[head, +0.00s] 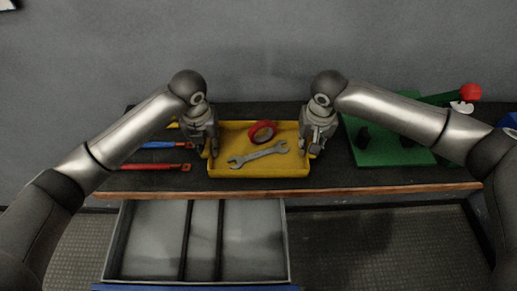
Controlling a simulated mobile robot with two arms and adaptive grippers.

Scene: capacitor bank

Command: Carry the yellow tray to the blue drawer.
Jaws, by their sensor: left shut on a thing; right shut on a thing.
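The yellow tray (258,171) sits on the dark bench top, close to its front edge. A wrench (258,154) and a red tape roll (263,132) lie in it. My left gripper (211,152) is shut on the tray's left side wall. My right gripper (306,149) is shut on its right side wall. The fingertips partly hide both walls. The blue drawer (195,287) is pulled out below the bench, with its blue front at the bottom edge of the view. Its inside looks empty, with dark dividers running front to back.
The bench (340,182) has a wooden front edge. Red-handled and blue-handled tools (155,167) lie left of the tray. A green board (395,152) is on the right, partly behind my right arm. A red knob (470,91) stands at the far right.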

